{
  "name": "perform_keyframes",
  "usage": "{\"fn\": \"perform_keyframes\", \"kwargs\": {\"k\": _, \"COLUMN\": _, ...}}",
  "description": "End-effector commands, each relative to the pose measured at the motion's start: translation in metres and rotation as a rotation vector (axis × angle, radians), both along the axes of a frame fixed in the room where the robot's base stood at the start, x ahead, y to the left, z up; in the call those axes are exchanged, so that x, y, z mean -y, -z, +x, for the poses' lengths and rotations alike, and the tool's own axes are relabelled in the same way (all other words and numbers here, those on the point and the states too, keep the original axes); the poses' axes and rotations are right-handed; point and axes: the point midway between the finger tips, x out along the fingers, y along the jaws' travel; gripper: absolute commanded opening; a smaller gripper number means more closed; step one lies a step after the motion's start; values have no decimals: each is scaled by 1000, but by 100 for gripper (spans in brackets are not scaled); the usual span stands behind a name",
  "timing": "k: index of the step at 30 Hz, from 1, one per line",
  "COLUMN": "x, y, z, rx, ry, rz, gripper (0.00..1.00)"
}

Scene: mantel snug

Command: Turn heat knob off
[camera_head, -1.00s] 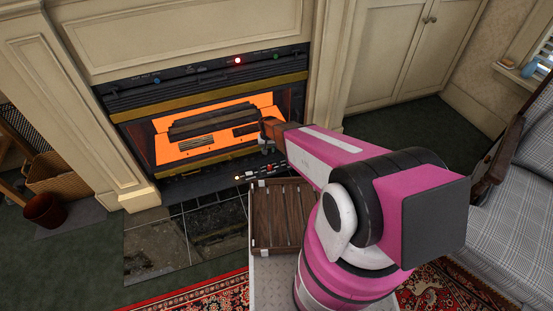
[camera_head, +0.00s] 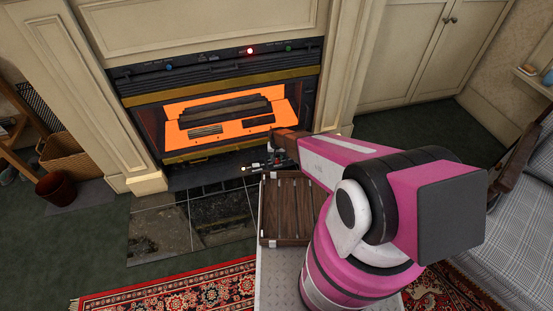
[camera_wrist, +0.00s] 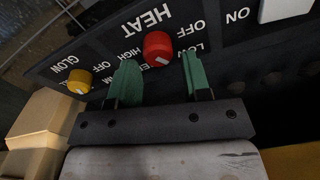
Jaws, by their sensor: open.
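In the wrist view the heat knob (camera_wrist: 157,48) is a red round knob on a black panel, with HEAT, OFF, LOW and HIGH lettered around it. A white mark shows on its lower part in the picture. My gripper (camera_wrist: 160,72) is open, its two green fingers apart on either side of the knob in the picture. I cannot tell whether they touch it. In the head view my gripper (camera_head: 262,167) is low at the front of the fireplace, and the heat knob cannot be made out there.
A yellow GLOW knob (camera_wrist: 79,81) and a white switch (camera_wrist: 284,10) flank the heat knob. The fireplace (camera_head: 220,115) glows orange; a red light (camera_head: 250,51) shines on its top panel. A slatted wooden crate (camera_head: 290,208) is below my arm. Tiled hearth (camera_head: 160,228) lies left.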

Motion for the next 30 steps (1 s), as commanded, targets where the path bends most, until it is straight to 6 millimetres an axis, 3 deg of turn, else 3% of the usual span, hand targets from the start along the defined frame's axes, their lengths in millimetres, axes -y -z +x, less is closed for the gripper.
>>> {"fn": "perform_keyframes", "kwargs": {"k": 5, "x": 0, "y": 22, "z": 0, "rx": 0, "ry": 0, "rz": 0, "gripper": 44}}
{"fn": "perform_keyframes", "kwargs": {"k": 14, "x": 0, "y": 24, "z": 0, "rx": 0, "ry": 0, "rz": 0, "gripper": 44}}
{"fn": "perform_keyframes", "kwargs": {"k": 17, "x": 0, "y": 24, "z": 0, "rx": 0, "ry": 0, "rz": 0, "gripper": 15}}
{"fn": "perform_keyframes", "kwargs": {"k": 18, "x": 0, "y": 24, "z": 0, "rx": 0, "ry": 0, "rz": 0, "gripper": 10}}
{"fn": "perform_keyframes", "kwargs": {"k": 30, "x": 1, "y": 24, "z": 0, "rx": -2, "ry": -57, "rz": 8, "gripper": 10}}
